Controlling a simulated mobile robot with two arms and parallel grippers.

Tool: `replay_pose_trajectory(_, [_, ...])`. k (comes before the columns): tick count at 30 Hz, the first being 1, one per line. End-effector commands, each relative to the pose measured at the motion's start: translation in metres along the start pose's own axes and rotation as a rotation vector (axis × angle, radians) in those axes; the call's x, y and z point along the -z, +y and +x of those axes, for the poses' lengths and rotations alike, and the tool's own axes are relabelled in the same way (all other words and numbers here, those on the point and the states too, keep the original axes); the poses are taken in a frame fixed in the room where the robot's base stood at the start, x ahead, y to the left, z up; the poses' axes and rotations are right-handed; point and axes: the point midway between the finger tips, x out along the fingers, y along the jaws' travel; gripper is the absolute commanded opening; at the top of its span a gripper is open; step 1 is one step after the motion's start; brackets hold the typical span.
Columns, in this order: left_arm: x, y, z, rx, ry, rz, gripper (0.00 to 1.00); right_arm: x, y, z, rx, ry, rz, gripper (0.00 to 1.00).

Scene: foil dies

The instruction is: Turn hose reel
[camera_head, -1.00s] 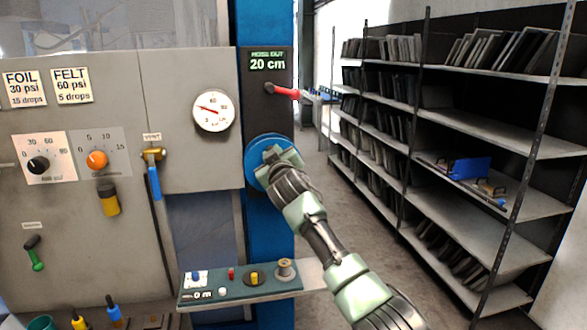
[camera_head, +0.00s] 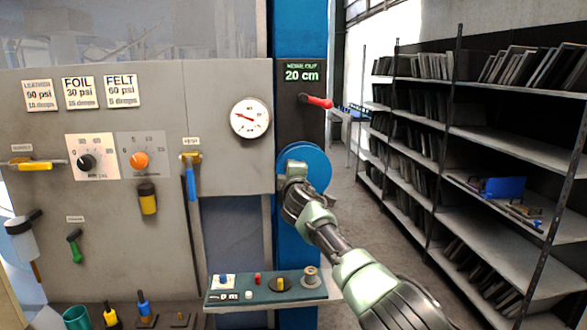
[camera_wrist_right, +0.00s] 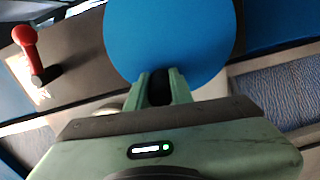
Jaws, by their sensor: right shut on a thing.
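The blue round hose reel (camera_head: 312,163) is mounted on the blue column, below the dark panel whose sign reads "HOSE OUT 20 cm" (camera_head: 300,71). My right gripper (camera_head: 292,172) is at the reel's lower left edge, shut on a part of it. In the right wrist view the blue disc (camera_wrist_right: 172,40) fills the top middle, and the gripper fingers (camera_wrist_right: 163,88) close on a dark piece at its lower edge. The exact shape of the held piece is hidden. My left gripper is not in view.
A red-handled lever (camera_head: 318,102) juts out above the reel; it also shows in the right wrist view (camera_wrist_right: 27,45). A pressure gauge (camera_head: 250,118) is to the left. A small shelf (camera_head: 266,290) with buttons sits below. Tall shelving (camera_head: 480,130) stands at the right.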

Motion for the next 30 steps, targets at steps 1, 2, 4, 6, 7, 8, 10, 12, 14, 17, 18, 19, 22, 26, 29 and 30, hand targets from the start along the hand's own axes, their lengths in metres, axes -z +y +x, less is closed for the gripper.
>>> replay_pose_trajectory(1, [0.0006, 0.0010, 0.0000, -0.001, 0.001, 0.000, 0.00, 0.0007, -0.0020, 0.0000, 0.001, 0.000, -0.032, 0.00])
replay_pose_trajectory(2, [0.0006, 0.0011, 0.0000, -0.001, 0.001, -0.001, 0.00, 0.0009, -0.0029, 0.0000, 0.001, 0.000, -0.050, 0.00])
replay_pose_trajectory(4, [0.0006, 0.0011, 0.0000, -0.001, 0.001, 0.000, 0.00, 0.0016, -0.0049, 0.0000, 0.001, 0.000, -0.087, 0.00])
replay_pose_trajectory(6, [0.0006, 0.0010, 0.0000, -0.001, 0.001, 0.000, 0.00, 0.0022, -0.0065, 0.0000, 0.001, 0.000, -0.120, 0.00])
replay_pose_trajectory(7, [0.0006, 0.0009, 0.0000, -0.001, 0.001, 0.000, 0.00, 0.0024, -0.0070, 0.0000, 0.001, 0.000, -0.132, 0.00])
replay_pose_trajectory(8, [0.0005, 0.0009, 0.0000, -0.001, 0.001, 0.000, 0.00, 0.0026, -0.0075, 0.0000, 0.000, 0.000, -0.143, 0.00])
replay_pose_trajectory(10, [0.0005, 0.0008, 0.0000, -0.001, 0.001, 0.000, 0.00, 0.0029, -0.0085, 0.0000, 0.000, 0.000, -0.165, 0.00])
replay_pose_trajectory(12, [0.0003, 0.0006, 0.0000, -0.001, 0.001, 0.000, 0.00, 0.0031, -0.0092, 0.0000, 0.000, 0.000, -0.180, 0.00])
replay_pose_trajectory(14, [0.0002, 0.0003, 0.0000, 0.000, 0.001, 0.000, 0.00, 0.0032, -0.0097, 0.0000, 0.000, 0.000, -0.191, 0.00])
replay_pose_trajectory(17, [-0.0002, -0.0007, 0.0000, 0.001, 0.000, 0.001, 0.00, 0.0033, -0.0102, 0.0000, 0.000, 0.001, -0.201, 0.00])
replay_pose_trajectory(18, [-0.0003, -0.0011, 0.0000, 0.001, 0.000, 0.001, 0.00, 0.0033, -0.0103, 0.0000, 0.000, 0.001, -0.203, 0.00])
replay_pose_trajectory(19, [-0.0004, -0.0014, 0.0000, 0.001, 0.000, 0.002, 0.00, 0.0033, -0.0103, 0.0000, 0.000, 0.001, -0.203, 0.00])
replay_pose_trajectory(22, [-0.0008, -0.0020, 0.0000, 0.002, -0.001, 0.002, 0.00, 0.0034, -0.0104, 0.0000, 0.000, 0.001, -0.204, 0.00])
replay_pose_trajectory(26, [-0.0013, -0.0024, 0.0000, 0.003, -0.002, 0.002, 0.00, 0.0034, -0.0104, 0.0000, 0.000, 0.001, -0.203, 0.00])
replay_pose_trajectory(29, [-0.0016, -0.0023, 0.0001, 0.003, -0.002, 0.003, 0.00, 0.0034, -0.0104, 0.0000, 0.000, 0.001, -0.202, 0.25])
replay_pose_trajectory(30, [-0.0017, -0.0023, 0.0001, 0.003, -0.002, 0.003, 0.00, 0.0034, -0.0104, 0.0000, 0.000, 0.001, -0.202, 0.36])
